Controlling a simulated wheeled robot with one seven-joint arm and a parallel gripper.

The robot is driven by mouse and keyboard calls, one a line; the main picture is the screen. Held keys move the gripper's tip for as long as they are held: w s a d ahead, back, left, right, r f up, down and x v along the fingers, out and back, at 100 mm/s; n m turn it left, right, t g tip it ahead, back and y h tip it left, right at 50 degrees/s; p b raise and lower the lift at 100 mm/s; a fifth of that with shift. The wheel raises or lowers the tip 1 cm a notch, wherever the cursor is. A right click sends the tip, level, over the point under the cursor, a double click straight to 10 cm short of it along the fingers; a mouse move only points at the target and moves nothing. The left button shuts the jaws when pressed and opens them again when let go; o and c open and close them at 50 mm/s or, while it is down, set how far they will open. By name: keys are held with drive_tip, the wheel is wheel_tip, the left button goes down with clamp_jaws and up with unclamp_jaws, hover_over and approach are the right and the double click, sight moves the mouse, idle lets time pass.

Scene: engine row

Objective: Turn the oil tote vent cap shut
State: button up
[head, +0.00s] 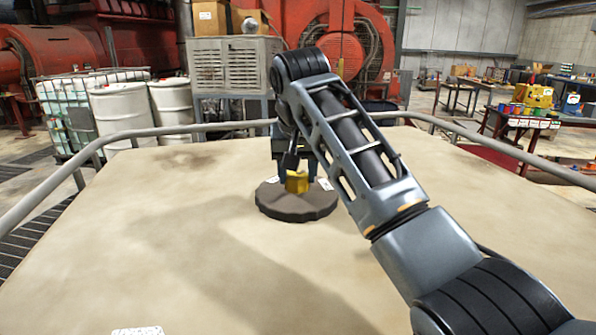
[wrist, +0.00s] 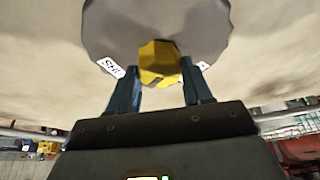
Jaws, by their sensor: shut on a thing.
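The yellow vent cap (head: 297,182) sits on a dark round base (head: 296,206) on top of the beige tote. My gripper (head: 296,172) comes down from above onto the cap, its fingers partly hidden by the cap and arm. In the wrist view the cap (wrist: 159,62) is faceted and lies between the two blue-grey fingertips (wrist: 158,82), which are shut on it. White labels flank the cap on the base; the left one (wrist: 110,67) shows letters that look like "SHU". The right label (wrist: 204,67) is partly hidden by a finger.
The tote's broad beige top (head: 130,240) is mostly clear around the base. A grey rail (head: 150,133) runs along its far and side edges. White drums (head: 120,112) and a grey slatted cabinet (head: 235,65) stand beyond the rail. A workbench (head: 520,122) is at right.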

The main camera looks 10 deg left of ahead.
drive_tip(key=m+h, duration=0.1)
drive_tip(key=m, duration=0.2)
drive_tip(key=m+h, duration=0.1)
drive_tip(key=m, duration=0.2)
drive_tip(key=shift+a+m+h, duration=0.2)
drive_tip(key=shift+m+h, duration=0.1)
drive_tip(key=shift+m, duration=0.1)
drive_tip(key=shift+g, duration=0.3)
drive_tip(key=o, duration=1)
drive_tip(key=shift+o, duration=0.2)
drive_tip(key=v, duration=0.7)
drive_tip(key=shift+r, duration=0.35)
drive_tip(key=shift+s+a, duration=0.1)
drive_tip(key=shift+s, duration=0.05)
